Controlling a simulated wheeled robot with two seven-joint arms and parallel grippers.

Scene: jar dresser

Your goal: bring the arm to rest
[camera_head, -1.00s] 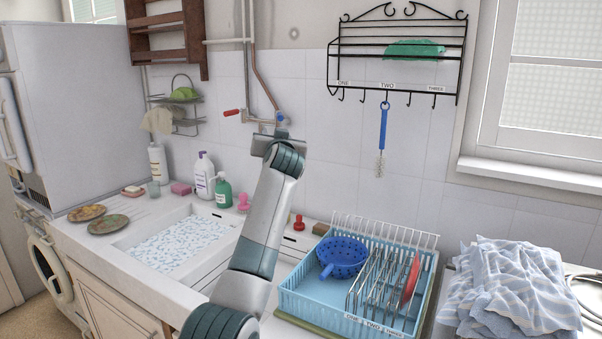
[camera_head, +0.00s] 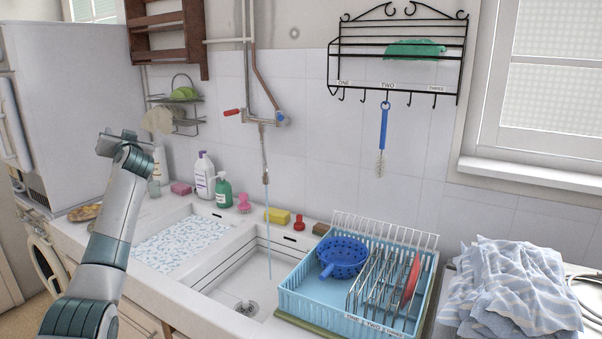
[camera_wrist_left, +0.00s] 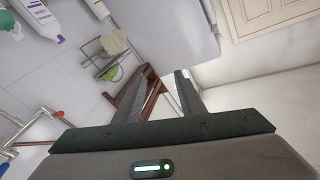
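My left gripper (camera_head: 122,136) is raised at the left of the head view, in front of the fridge and above the counter's left end. In the left wrist view its two fingers (camera_wrist_left: 161,72) stand apart with nothing between them, so it is open and empty. My left arm covers part of the plates and the counter's front edge. My right gripper is in neither view.
The tap (camera_head: 264,117) runs a thin water stream into the right basin (camera_head: 235,280). A blue dish rack (camera_head: 300,305) with a colander (camera_head: 342,257) stands to the right. A brush (camera_head: 382,140) hangs from the wall rack (camera_head: 345,65).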

